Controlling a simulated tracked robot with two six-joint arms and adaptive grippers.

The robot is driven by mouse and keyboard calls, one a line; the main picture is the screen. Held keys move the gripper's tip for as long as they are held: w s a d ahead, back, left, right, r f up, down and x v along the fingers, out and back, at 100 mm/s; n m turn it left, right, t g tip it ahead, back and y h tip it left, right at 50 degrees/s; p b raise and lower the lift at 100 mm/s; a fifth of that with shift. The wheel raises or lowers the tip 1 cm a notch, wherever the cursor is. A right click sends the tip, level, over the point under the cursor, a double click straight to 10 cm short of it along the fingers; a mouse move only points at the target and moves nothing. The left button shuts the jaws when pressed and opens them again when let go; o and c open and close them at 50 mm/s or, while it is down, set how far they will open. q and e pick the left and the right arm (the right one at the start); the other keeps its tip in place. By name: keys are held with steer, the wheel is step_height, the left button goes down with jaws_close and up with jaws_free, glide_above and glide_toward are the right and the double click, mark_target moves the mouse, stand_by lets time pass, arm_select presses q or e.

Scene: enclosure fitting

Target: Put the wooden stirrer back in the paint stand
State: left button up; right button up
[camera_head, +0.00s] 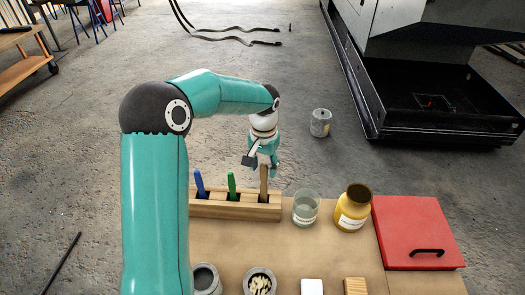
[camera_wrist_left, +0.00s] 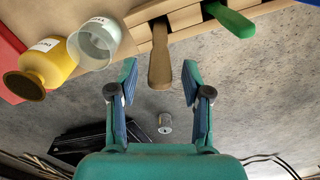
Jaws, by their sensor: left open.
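The wooden stirrer (camera_head: 263,184) stands upright in the right-hand slot of the wooden paint stand (camera_head: 235,209). In the left wrist view the stirrer (camera_wrist_left: 160,55) rises out of the stand (camera_wrist_left: 188,18), its free end showing between the fingers. My left gripper (camera_head: 264,163) is open at the stirrer's upper end, with a finger on either side and visible gaps in the wrist view. The stirrer's top is partly hidden by the gripper in the head view. My right gripper is not in view.
A blue tool (camera_head: 200,184) and a green tool (camera_head: 231,184) stand in the other slots. A glass jar (camera_head: 306,208) and a yellow bottle (camera_head: 352,210) are right of the stand. A red panel (camera_head: 415,230) lies farther right.

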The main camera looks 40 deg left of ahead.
arm_select(q)
step_height(320, 180, up, 7)
steer(key=shift+r, duration=0.1)
steer(key=shift+s, duration=0.1)
stand_by(0.6)
